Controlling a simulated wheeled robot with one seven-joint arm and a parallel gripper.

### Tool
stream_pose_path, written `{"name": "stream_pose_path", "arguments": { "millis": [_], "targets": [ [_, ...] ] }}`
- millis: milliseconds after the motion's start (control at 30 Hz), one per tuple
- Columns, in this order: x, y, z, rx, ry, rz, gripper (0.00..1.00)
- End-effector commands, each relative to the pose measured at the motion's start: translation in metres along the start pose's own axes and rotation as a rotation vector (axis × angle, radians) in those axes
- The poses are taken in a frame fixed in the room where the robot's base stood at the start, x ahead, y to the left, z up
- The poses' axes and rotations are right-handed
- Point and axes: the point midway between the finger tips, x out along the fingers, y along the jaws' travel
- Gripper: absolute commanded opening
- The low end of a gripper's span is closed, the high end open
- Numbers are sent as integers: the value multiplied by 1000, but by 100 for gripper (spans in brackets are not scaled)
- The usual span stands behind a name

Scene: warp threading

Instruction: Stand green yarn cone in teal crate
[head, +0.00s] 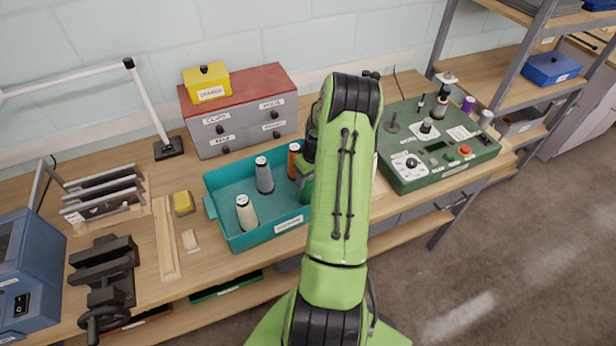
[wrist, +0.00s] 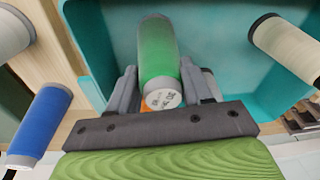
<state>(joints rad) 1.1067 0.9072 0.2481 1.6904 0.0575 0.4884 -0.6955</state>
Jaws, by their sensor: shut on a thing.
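The green yarn cone (wrist: 158,50) is between my gripper's (wrist: 160,88) two fingers in the wrist view, its white labelled end toward the camera. My gripper is shut on it. In the head view only a sliver of the green cone (head: 306,190) shows beside my arm, at the right end of the teal crate (head: 252,238). The cone is over or inside the crate; I cannot tell if its base touches the floor. The crate (wrist: 95,45) also shows around the cone in the wrist view. My arm hides the crate's right end in the head view.
In the crate stand a cream cone (head: 246,212), a grey cone (head: 264,175) and an orange cone (head: 294,160). A blue cone (wrist: 40,120) stands outside it. A drawer cabinet (head: 240,115) is behind, a green control box (head: 435,145) to the right.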

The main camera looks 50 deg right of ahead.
Motion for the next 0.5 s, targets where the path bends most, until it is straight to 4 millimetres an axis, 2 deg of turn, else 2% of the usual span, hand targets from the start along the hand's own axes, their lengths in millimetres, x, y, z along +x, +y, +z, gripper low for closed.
{"name": "stream_pose_path", "arguments": {
  "millis": [33,167,500],
  "targets": [
    [2,0,0,0,0,0,54],
    [1,0,0,0,0,0,74],
    [-3,0,0,0,0,-1,75]
  ]
}}
